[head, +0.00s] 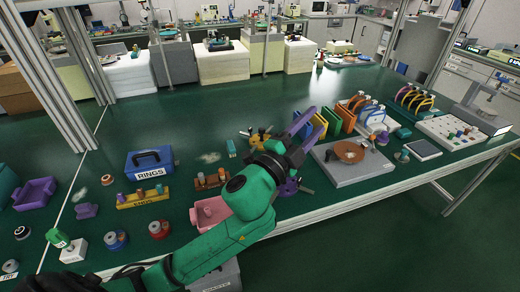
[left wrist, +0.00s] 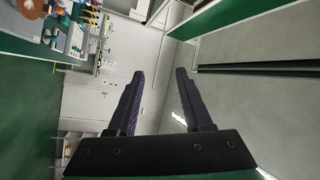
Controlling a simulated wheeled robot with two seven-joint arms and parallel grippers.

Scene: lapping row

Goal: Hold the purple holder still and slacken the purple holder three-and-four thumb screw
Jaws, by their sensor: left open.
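My left gripper (head: 316,119) reaches over the bench from the front. Its two dark purple fingers are apart and empty, and they point away from me. The left wrist view shows the open fingers (left wrist: 158,75) against the far room, with nothing between them. A purple holder (head: 288,189) sits on the bench just below and behind my left wrist. It is largely hidden by my arm, and a small grey screw arm shows at its right. I cannot tell its thumb screws apart. My right gripper is in neither view.
A yellow holder (head: 260,138) stands behind my left gripper. Coloured upright plates (head: 335,121) stand close to the fingertips. A grey plate with a brown disc (head: 349,152) is to the right. A pink tray (head: 210,212) is beside my forearm. Bare green bench lies farther back.

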